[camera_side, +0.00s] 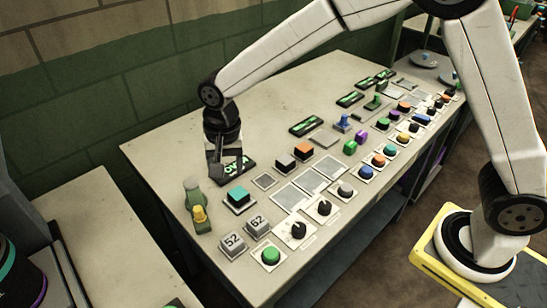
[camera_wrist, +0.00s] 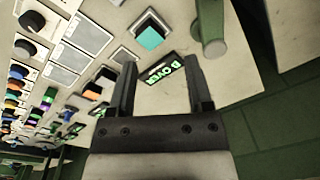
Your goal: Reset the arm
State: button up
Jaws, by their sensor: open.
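My gripper (camera_side: 226,160) is at the far left part of the table in the side view, pointing down over a small black display with green lettering (camera_side: 236,168). In the wrist view my gripper (camera_wrist: 160,88) has its two fingers apart with nothing between them. My arm reaches over the table from the right in the side view. Whether the fingertips touch the display cannot be told.
The table (camera_side: 160,146) carries rows of buttons, knobs and displays. The table's back left area is clear. A green wall (camera_side: 80,140) stands behind.

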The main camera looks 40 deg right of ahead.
jog(key=s+d+f+n+t, duration=0.1)
jog(key=s+d+n, duration=0.5)
jog(key=s+d, duration=0.9)
jog(key=d+t, duration=0.1)
jog(key=d, duration=0.3)
jog(key=shift+s+d+f+n, duration=0.25)
jog(key=shift+s+d+n, duration=0.1)
jog(key=shift+s+n, duration=0.05)
